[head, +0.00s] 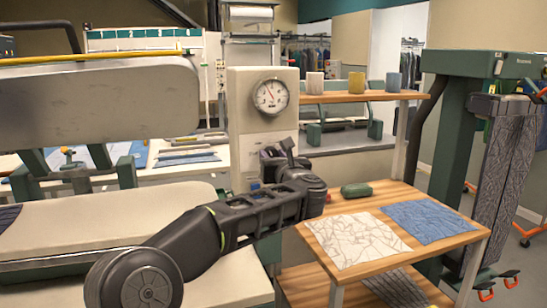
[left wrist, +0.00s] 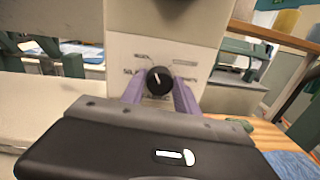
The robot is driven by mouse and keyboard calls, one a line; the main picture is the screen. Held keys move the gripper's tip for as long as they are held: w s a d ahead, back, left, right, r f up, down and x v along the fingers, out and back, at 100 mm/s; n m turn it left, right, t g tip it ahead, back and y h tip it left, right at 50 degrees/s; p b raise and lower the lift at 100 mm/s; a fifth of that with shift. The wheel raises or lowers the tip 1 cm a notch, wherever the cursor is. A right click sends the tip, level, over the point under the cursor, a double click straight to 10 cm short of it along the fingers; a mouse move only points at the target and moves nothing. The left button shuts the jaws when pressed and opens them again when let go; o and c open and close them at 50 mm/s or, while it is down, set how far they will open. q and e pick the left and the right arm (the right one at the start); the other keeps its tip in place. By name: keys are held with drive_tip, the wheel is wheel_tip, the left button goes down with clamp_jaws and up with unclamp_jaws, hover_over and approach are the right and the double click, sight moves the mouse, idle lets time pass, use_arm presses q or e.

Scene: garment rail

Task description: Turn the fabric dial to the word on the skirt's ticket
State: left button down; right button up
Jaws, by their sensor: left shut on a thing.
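The fabric dial (left wrist: 160,80) is a round black knob with a white pointer line, on a pale panel. Its pointer is near upright, leaning slightly left. Small words surround it, too small to read surely. My left gripper (left wrist: 159,92) has its two purple fingers on either side of the knob, shut on it. In the head view my left gripper (head: 277,155) is against the pale column (head: 238,118) and hides the dial. A dark grey pleated garment, possibly the skirt (head: 505,175), hangs at the right. I see no readable ticket. My right gripper is not in view.
A round gauge (head: 271,96) is above the dial. A wooden table (head: 370,195) at the right holds white and blue cloths and a green object (head: 356,190). A shelf (head: 375,97) with mugs is above it. A large press (head: 100,100) fills the left.

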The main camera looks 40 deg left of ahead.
use_arm(q)
drive_tip(key=shift+r+m, duration=0.1)
drive_tip(key=shift+m, duration=0.4)
drive_tip(key=m+p, duration=0.2)
drive_tip(key=m, duration=0.2)
drive_tip(key=shift+w+d+r+g, duration=0.1)
drive_tip(key=shift+g, duration=0.2)
drive_tip(key=m+p, duration=0.4)
drive_tip(key=m, duration=0.1)
drive_tip(key=shift+w+m, duration=0.1)
drive_tip(key=shift+m, duration=0.3)
drive_tip(key=m+p, duration=0.2)
drive_tip(key=m, duration=0.1)
drive_tip(key=shift+d+g+p, duration=0.1)
drive_tip(key=shift+g+p, duration=0.2)
drive_tip(key=shift+p, duration=0.1)
drive_tip(key=m+p, duration=0.2)
drive_tip(key=m, duration=0.1)
drive_tip(key=shift+m+p, duration=0.4)
drive_tip(key=m+p, duration=0.2)
drive_tip(key=shift+f+m+g, duration=0.2)
drive_tip(key=shift+m+g, duration=0.1)
drive_tip(key=shift+m, duration=0.1)
drive_tip(key=shift+f+m+p, duration=0.2)
drive_tip(key=shift+m+p, duration=0.4)
drive_tip(key=shift+m, duration=0.1)
